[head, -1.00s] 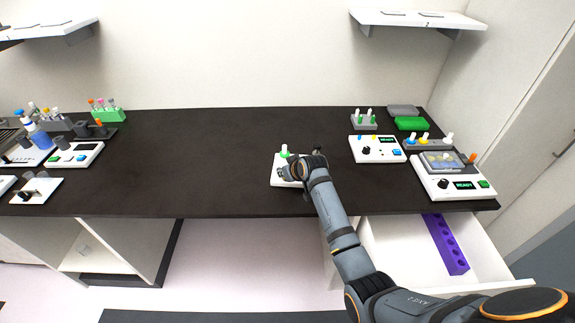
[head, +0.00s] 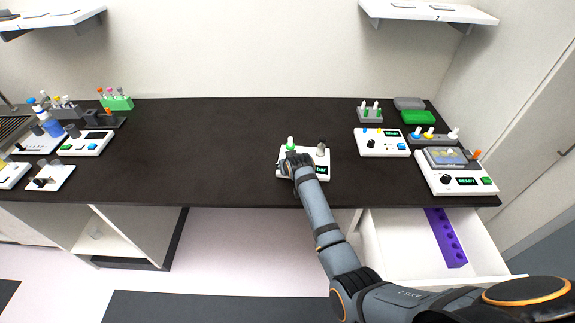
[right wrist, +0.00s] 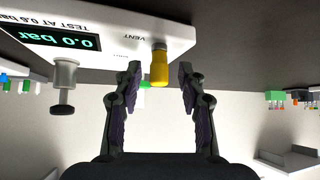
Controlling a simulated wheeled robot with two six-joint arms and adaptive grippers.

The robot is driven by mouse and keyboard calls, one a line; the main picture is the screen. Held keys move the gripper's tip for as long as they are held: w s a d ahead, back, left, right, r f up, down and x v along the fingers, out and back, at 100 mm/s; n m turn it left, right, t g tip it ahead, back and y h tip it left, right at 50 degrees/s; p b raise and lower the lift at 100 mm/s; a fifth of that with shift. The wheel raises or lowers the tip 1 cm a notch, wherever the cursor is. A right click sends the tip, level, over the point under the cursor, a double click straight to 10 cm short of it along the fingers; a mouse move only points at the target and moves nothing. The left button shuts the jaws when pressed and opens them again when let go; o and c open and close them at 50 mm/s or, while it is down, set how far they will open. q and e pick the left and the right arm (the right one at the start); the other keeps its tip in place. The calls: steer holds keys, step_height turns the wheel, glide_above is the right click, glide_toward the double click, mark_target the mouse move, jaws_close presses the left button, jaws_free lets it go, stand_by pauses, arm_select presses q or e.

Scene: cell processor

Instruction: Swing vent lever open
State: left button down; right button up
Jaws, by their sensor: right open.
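A small white device (head: 284,174) stands near the front edge of the dark bench. It carries a green-topped part, a dark grey knob (head: 321,147) and a display. In the right wrist view the device (right wrist: 110,47) appears upside down, its display reads 0.0 bar, and the grey knob (right wrist: 64,80) shows at left. The yellow vent lever (right wrist: 159,67), by the word VENT, is between the fingertips of my right gripper (right wrist: 159,73). That gripper is open, with a gap visible on both sides of the lever. In the head view my right gripper (head: 296,163) covers the device's left part.
A white unit (head: 383,147) and a larger READY unit (head: 428,183) stand to the right. An open drawer (head: 400,243) with a purple rack (head: 445,240) is below the bench. Racks and devices crowd the left end. The bench (head: 205,155) left of the device is clear.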

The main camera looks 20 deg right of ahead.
steer(key=shift+r, duration=0.25)
step_height(320, 180, up, 10)
steer(key=shift+f, duration=0.25)
